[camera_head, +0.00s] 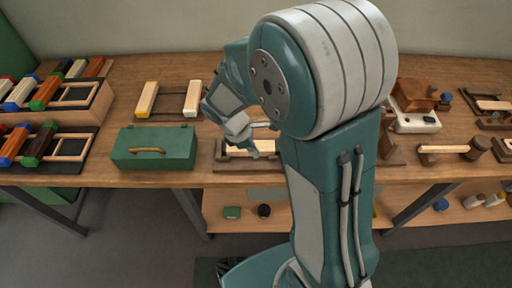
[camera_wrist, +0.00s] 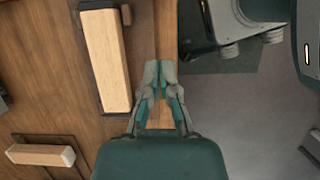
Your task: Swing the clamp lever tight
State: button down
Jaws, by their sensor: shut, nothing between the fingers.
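My gripper (camera_wrist: 160,75) is shut and empty, its fingertips together over the bench's front edge in the wrist view. In the head view, my gripper (camera_head: 250,150) points down at the bench, partly covered by my arm. A pale wooden block (camera_wrist: 105,60) in a dark fixture lies just left of the fingers in the wrist view, apart from them. The head view shows a pale block (camera_head: 236,152) at the gripper, near the front edge. I cannot make out the clamp lever for certain; my arm hides part of this area.
A green toolbox (camera_head: 155,148) stands left of the gripper. Two pale blocks on a dark frame (camera_head: 170,117) lie behind. Racks of coloured blocks (camera_head: 45,92) fill the left end. Another block fixture (camera_head: 445,149) is at right. A shelf (camera_head: 225,197) runs below the bench.

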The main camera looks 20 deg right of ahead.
jog(key=x, duration=0.6)
jog(key=shift+s+d+f, duration=0.1)
jog(key=shift+d+f, duration=0.05)
jog(key=shift+f, duration=0.15)
jog(key=shift+s+d+r, duration=0.1)
jog(key=shift+s+d, duration=0.05)
jog(key=shift+d, duration=0.45)
jog(key=shift+s+d+r, duration=0.1)
jog(key=shift+s+d, duration=0.1)
jog(key=shift+d, duration=0.45)
jog(key=shift+s+d, duration=0.15)
jog(key=shift+d, duration=0.45)
